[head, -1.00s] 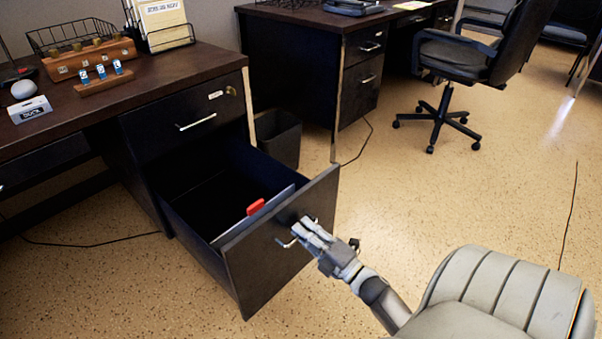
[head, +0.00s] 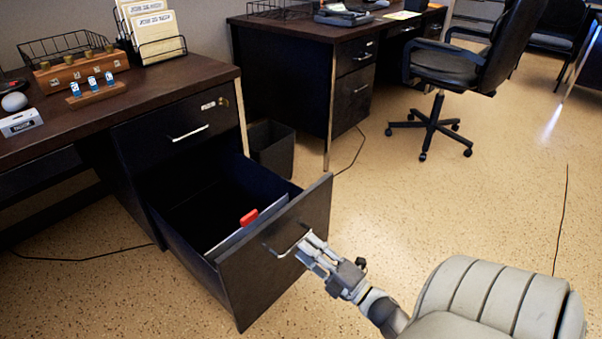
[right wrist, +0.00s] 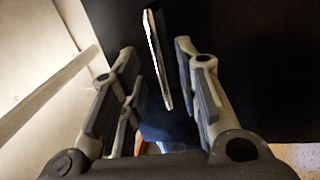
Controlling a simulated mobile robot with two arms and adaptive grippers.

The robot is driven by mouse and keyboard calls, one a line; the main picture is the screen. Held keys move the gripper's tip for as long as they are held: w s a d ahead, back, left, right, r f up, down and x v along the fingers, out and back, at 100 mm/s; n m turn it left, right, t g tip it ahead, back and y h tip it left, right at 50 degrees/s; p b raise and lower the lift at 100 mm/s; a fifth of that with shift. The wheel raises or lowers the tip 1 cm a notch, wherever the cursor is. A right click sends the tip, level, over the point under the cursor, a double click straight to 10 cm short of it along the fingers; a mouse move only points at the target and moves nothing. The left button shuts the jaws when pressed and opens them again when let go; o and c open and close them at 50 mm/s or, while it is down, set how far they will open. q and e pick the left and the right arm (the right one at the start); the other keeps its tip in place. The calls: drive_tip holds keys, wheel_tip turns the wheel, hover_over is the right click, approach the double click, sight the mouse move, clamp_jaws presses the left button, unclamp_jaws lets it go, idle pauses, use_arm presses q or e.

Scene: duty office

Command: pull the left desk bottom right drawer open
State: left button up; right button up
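The left desk's bottom right drawer (head: 268,268) is pulled far out, with its dark front standing well clear of the cabinet. Its metal bar handle (head: 283,249) is on the drawer front; in the right wrist view the handle (right wrist: 157,60) shows as a thin bright bar. My right gripper (head: 312,252) is at the right end of the handle. In the right wrist view my right gripper's fingers (right wrist: 158,85) are spread apart, with the bar in the gap and clear space on both sides. My left gripper is out of view.
The drawer holds a folder with a red tab (head: 249,217). The upper drawer (head: 180,125) is shut. A dark bin (head: 272,150) stands behind the open drawer. An office chair (head: 440,90) is farther back. The floor to the right is mostly clear.

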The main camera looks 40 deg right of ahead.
drive_tip(key=v, duration=0.8)
